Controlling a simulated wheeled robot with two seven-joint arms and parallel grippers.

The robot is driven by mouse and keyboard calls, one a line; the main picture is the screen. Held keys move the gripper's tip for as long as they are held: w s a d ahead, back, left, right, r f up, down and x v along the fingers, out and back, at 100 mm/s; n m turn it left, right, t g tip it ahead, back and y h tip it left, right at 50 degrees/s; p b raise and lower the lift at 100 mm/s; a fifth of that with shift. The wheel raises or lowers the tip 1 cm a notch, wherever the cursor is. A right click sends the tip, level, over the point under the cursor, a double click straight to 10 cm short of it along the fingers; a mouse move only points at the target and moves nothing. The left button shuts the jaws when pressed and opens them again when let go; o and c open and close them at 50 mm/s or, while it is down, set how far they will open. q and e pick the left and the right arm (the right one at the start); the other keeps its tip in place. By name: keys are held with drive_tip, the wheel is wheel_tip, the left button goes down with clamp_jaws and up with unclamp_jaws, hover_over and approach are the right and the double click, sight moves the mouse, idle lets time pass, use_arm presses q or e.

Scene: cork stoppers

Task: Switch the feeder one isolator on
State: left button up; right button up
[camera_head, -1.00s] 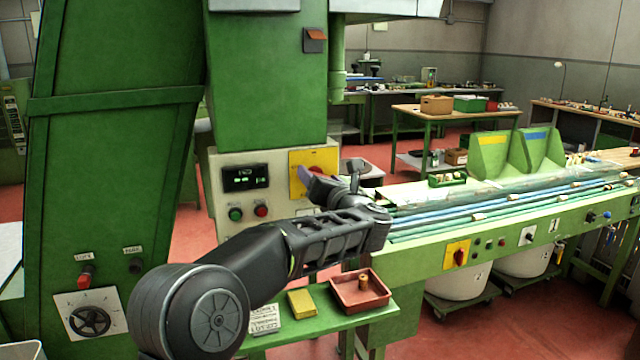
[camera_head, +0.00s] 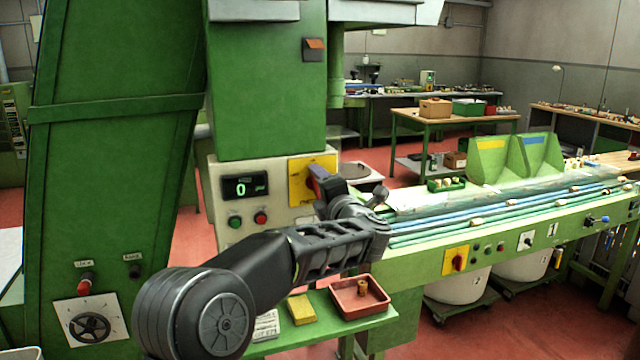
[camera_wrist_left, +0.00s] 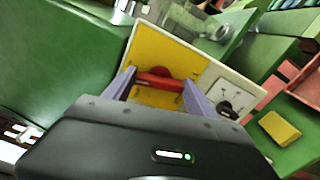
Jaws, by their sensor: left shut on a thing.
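A yellow plate (camera_head: 298,190) with a red rotary handle is set in the cream control panel (camera_head: 222,178) on the green machine. In the left wrist view the yellow plate (camera_wrist_left: 172,50) carries a red round boss and a red handle bar (camera_wrist_left: 156,79). My left gripper (camera_head: 322,183) is at this plate. In the left wrist view its purple fingers (camera_wrist_left: 158,88) stand at either end of the bar, shut on it. In the head view the gripper hides most of the handle. I cannot read a label naming the isolator. My right gripper is not in view.
The panel has a display (camera_head: 245,187) reading 0, a green button (camera_head: 235,222) and a red button (camera_head: 261,218). Another red switch (camera_head: 458,262) sits on the conveyor front. A red tray (camera_head: 345,306) and a yellow block (camera_head: 301,309) lie on the shelf below my arm.

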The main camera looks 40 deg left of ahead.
use_arm(q)
drive_tip(key=shift+m+p, duration=0.45)
drive_tip(key=shift+m, duration=0.85)
drive_tip(key=shift+f, duration=0.1)
drive_tip(key=o, duration=1.4)
drive_tip(key=shift+c, duration=0.2)
drive_tip(key=shift+d, duration=0.1)
drive_tip(key=b+v, duration=0.2)
drive_tip(key=v, duration=0.5)
drive_tip(key=shift+s+d+b, duration=0.2)
drive_tip(key=shift+d+b, duration=0.1)
